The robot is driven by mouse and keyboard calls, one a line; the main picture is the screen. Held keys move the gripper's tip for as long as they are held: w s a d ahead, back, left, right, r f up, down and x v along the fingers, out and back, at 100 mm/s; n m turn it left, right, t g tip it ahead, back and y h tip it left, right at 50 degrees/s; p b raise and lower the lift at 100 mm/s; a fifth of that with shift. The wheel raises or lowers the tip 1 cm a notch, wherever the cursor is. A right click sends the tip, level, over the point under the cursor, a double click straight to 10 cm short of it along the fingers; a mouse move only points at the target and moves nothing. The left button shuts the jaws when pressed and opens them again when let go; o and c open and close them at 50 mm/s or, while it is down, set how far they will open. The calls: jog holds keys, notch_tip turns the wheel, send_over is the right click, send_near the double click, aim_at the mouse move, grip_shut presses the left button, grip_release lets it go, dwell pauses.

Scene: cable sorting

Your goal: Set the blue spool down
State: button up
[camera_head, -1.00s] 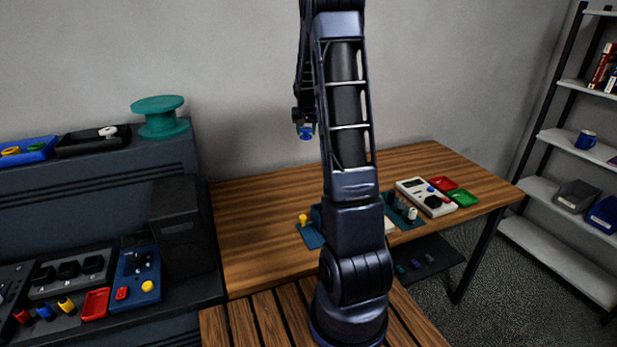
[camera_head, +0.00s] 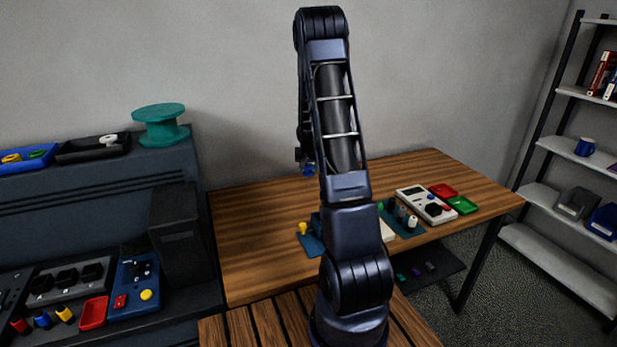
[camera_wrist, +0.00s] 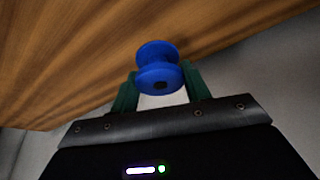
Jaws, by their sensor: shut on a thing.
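The blue spool (camera_wrist: 158,68) is held between the two green fingers of my gripper (camera_wrist: 158,92) in the wrist view. The wooden table top shows behind it, with a gap that I cannot measure. In the head view the blue spool (camera_head: 308,170) is a small blue shape under my gripper (camera_head: 307,160), over the far part of the wooden table (camera_head: 265,235). My arm hides part of the gripper there. The spool appears to be off the table.
A teal holder with a yellow peg (camera_head: 303,230) stands near the table's middle. To the right are a teal rack of small pegs (camera_head: 402,218), a white device (camera_head: 426,206), a red tray (camera_head: 444,190) and a green tray (camera_head: 463,205). The table's far left is clear.

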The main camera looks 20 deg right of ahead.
aim_at(309, 175)
jog(key=shift+f, duration=2.25)
jog(key=shift+f, duration=0.1)
jog(key=o, duration=1)
jog(key=shift+c, duration=0.2)
